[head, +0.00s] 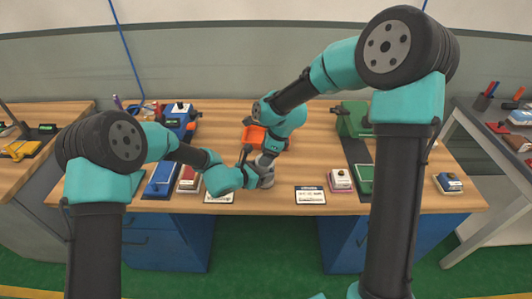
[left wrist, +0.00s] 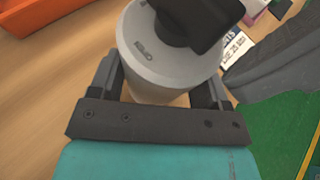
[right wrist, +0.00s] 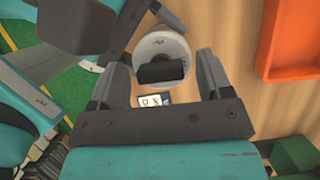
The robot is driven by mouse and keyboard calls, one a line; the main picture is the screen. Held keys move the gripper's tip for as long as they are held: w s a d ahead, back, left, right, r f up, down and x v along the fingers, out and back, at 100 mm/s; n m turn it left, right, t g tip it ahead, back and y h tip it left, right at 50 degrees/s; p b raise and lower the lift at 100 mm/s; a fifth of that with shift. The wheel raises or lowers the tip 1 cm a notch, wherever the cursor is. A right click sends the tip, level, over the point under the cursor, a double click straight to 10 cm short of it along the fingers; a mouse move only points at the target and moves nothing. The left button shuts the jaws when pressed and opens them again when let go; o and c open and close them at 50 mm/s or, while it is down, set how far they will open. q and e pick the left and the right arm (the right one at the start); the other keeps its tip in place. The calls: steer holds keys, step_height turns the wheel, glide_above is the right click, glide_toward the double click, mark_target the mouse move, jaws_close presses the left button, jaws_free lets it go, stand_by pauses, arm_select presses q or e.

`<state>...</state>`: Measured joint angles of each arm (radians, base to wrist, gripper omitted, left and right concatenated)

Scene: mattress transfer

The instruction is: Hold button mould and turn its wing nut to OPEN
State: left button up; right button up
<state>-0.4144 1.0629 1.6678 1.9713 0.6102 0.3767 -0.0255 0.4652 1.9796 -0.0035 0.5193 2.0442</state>
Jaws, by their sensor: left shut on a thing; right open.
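The button mould (head: 266,180) is a grey round body near the front edge of the wooden table. It shows large in the left wrist view (left wrist: 145,60) and the right wrist view (right wrist: 170,45). A black wing nut (right wrist: 160,72) sits on its top; small raised lettering is beside it, too blurred to read surely. My left gripper (left wrist: 162,80) is shut around the mould's sides. My right gripper (right wrist: 164,72) is open above the mould, its fingers on either side of the wing nut with gaps. The nut shows only partly in the left wrist view (left wrist: 195,18).
An orange tray (head: 253,137) lies just behind the mould. White label cards (head: 310,195) lie along the front edge. Blue (head: 163,178), red and green fixtures stand to both sides. Both arms crowd close together over the mould.

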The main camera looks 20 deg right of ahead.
steer(key=shift+c, duration=0.3)
steer(key=c, duration=0.9)
steer(key=shift+o, duration=0.2)
